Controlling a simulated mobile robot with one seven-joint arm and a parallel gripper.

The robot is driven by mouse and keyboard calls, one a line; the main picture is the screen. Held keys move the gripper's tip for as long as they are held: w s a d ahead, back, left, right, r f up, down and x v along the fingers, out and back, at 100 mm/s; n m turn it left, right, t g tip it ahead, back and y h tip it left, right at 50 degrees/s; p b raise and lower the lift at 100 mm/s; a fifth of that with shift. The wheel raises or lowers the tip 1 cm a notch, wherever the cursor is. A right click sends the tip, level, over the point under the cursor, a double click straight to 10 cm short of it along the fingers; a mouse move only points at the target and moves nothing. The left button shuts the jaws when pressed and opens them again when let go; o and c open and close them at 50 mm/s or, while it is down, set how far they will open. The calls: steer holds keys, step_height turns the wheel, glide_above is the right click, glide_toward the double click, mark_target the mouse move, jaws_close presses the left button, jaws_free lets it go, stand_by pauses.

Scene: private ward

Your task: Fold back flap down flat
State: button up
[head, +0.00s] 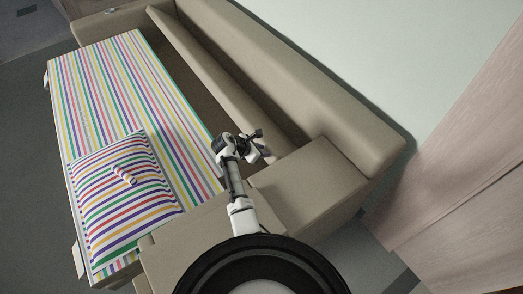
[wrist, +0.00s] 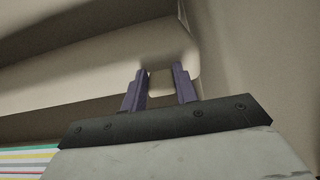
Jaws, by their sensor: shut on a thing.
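The back flap (head: 207,66) is a long beige padded panel between the striped mattress and the sofa's backrest in the head view. It stands raised, with dark gaps along it; its exact tilt is hard to tell. My gripper (head: 263,145) is at the flap's near end. In the wrist view, the two dark fingers of my gripper (wrist: 161,78) sit on either side of a rounded beige end of the flap (wrist: 110,75), and are shut on it. The inner contact faces are partly hidden.
The beige backrest (head: 300,75) runs along the right, with a beige armrest block (head: 308,185) near me. The striped mattress (head: 125,75) with a striped pillow (head: 122,190) lies on the left. A pinkish curtain or panel (head: 470,150) stands at the right. Grey floor shows at far left.

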jaws_close()
steer(key=s+a+f+h+b, duration=0.1)
steer(key=s+a+f+b, duration=0.1)
steer(key=f, duration=0.4)
steer(key=shift+s+a+t+b, duration=0.35)
steer(key=shift+s+a, duration=0.2)
steer(key=shift+a, duration=0.65)
steer(key=o, duration=0.9)
jaws_free()
steer(key=shift+r, duration=0.1)
steer(key=shift+o, duration=0.2)
steer(key=v, duration=1.4)
steer(key=shift+b, duration=0.3)
